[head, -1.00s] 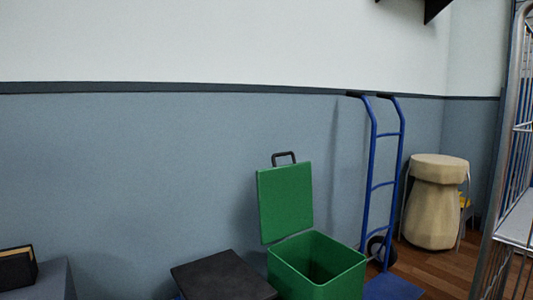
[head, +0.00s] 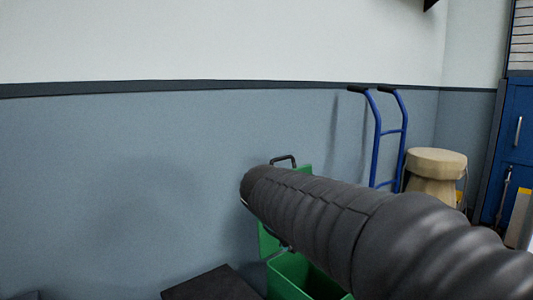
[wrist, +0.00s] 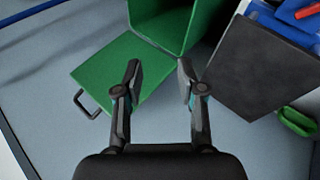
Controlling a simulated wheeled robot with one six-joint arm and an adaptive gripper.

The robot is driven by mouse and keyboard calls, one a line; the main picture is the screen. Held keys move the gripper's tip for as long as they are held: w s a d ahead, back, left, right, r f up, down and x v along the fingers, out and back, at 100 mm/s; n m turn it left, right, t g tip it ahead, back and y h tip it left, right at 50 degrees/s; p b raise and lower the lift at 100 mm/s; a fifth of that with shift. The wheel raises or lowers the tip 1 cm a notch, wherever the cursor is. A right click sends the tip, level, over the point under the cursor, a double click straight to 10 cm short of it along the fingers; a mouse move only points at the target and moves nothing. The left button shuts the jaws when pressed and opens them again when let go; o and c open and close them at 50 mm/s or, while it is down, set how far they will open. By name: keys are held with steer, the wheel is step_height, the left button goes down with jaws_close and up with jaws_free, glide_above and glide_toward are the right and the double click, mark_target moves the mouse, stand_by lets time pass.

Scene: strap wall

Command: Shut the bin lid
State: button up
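The green bin (head: 288,278) stands by the wall, its near part hidden by my arm in the head view. Its green lid (head: 266,243) stands raised at the back, with a dark handle (head: 284,159) on its top edge; my arm covers most of the lid. In the wrist view the bin (wrist: 172,18) is at the top, the lid (wrist: 105,72) hinges out from it to the left, and the handle (wrist: 88,103) is at its far edge. My gripper (wrist: 159,68) is open and empty, its left finger overlapping the lid's edge in view. Contact cannot be told.
A dark-topped box (head: 212,284) stands left of the bin. A blue hand truck (head: 388,135) leans at the wall right of it, with a beige stool-like drum (head: 435,175) beyond. A blue crate (wrist: 285,25) holding red and blue things shows in the wrist view.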

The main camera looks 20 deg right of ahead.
steer(key=w+d+r+n+t+h+p, duration=0.1)
steer(key=w+r+n+t+h+p, duration=0.35)
steer(key=w, duration=1.25)
steer(key=n+h, duration=0.1)
steer(key=n, duration=0.3)
glide_toward(278, 159)
steer(key=shift+g, duration=0.35)
steer(key=x, duration=0.4)
steer(key=p+x, duration=0.1)
steer(key=x, duration=0.3)
steer(key=p+x, duration=0.1)
steer(key=x, duration=0.3)
steer(key=shift+w+r, duration=0.15)
steer(key=shift+r, duration=0.15)
jaws_close()
